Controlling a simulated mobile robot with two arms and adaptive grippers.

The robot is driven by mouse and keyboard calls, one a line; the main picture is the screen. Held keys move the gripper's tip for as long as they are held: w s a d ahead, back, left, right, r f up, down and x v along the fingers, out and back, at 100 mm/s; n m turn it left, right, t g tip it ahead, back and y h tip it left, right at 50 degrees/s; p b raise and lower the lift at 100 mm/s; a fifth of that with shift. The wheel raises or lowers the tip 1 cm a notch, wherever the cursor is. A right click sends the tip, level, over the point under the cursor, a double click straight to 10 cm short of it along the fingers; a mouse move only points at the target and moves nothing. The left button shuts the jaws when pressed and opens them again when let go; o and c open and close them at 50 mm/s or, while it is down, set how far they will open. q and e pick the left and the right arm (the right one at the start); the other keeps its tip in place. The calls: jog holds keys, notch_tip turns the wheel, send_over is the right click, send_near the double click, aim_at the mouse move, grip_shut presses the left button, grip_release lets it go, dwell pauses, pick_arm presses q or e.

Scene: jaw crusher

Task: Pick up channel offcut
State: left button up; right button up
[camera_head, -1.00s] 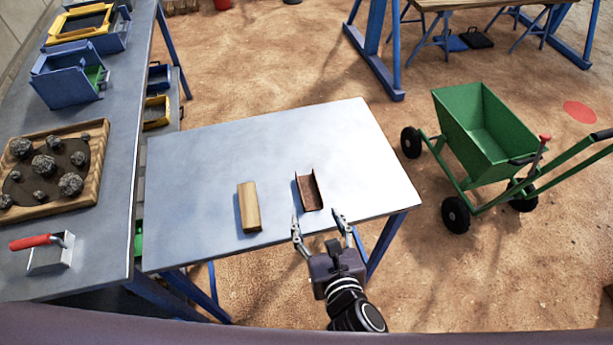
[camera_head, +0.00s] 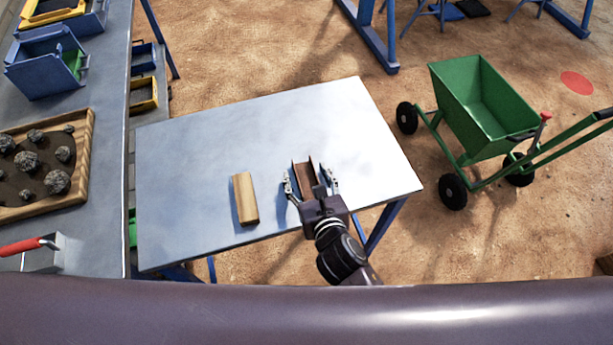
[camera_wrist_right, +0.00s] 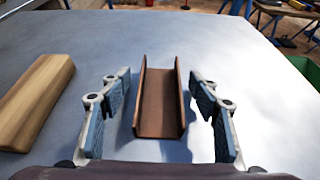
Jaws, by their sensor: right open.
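The channel offcut (camera_head: 304,174) is a short rust-brown U-shaped piece lying on the grey metal table (camera_head: 190,150), open side up. My right gripper (camera_head: 311,180) is open, with one finger on each side of the channel and its near end partly hidden behind the gripper in the head view. In the right wrist view the channel (camera_wrist_right: 158,105) lies centred between the blue-padded fingers (camera_wrist_right: 160,115), with a gap on both sides. My left gripper is not in view.
A wooden block (camera_head: 245,198) lies left of the channel on the same table. A green cart (camera_head: 480,110) stands at right. The table's far part is clear.

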jog(key=shift+w, duration=0.1)
jog(key=c, duration=1.6)
grip_shut()
